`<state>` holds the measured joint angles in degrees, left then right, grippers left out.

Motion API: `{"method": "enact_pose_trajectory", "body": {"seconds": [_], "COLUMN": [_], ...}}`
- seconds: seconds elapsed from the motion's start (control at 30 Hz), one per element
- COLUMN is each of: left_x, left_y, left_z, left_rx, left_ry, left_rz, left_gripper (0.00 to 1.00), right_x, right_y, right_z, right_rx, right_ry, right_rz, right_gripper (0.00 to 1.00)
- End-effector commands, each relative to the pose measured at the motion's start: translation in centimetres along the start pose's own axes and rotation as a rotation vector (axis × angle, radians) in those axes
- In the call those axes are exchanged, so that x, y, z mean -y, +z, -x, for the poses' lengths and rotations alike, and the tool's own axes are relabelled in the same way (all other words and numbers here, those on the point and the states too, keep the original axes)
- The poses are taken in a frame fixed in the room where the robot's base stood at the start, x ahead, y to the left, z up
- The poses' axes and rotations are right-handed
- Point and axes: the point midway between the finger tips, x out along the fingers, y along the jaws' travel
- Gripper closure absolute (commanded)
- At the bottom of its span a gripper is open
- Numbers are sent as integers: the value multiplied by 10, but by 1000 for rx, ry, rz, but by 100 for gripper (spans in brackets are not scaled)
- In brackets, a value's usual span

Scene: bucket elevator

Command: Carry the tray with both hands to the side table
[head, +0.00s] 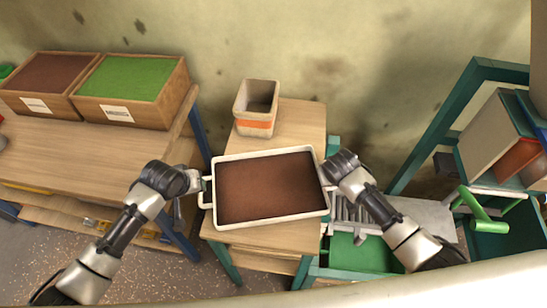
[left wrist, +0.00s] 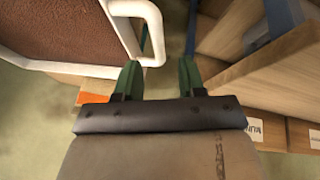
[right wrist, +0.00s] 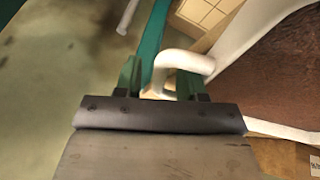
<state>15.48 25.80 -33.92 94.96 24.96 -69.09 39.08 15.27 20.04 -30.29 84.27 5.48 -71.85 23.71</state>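The tray (head: 269,222), white-rimmed with a brown bottom, is over the small wooden side table (head: 302,120); I cannot tell whether it rests on the top. My left gripper (head: 199,188) is at the tray's left handle. In the left wrist view its fingers (left wrist: 158,80) are apart, with the white handle (left wrist: 153,28) just ahead and between their lines. My right gripper (head: 327,184) is at the right handle. In the right wrist view its fingers (right wrist: 160,80) are apart, with the handle (right wrist: 188,60) reaching between them. The fingers' contact with the handles is not clear.
A workbench (head: 95,150) with two planter boxes (head: 130,85) is on the left. A green frame and a grey ribbed surface (head: 430,215) are close on the right.

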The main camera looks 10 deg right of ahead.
Motion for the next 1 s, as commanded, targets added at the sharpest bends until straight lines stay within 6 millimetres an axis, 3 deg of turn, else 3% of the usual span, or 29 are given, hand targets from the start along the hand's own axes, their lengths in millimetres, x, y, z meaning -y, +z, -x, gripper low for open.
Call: {"method": "enact_pose_trajectory", "body": {"seconds": [0.1,0.3,0.57,1.0], "left_x": [0,0,0,0], "left_y": [0,0,0,0], "left_z": [28,61,75,75], "left_rx": [-4,-2,0,0], "left_ry": [0,0,-1,0], "left_rz": [-1,-1,0,0], "left_gripper": [60,60,60,60], "right_x": [0,0,0,0], "right_y": [0,0,0,0], "right_z": [0,0,7,92], "right_rx": [0,0,-2,-3], "right_ry": [0,0,-1,-2], "right_rz": [0,0,0,0], "right_gripper": [60,60,60,60]}}
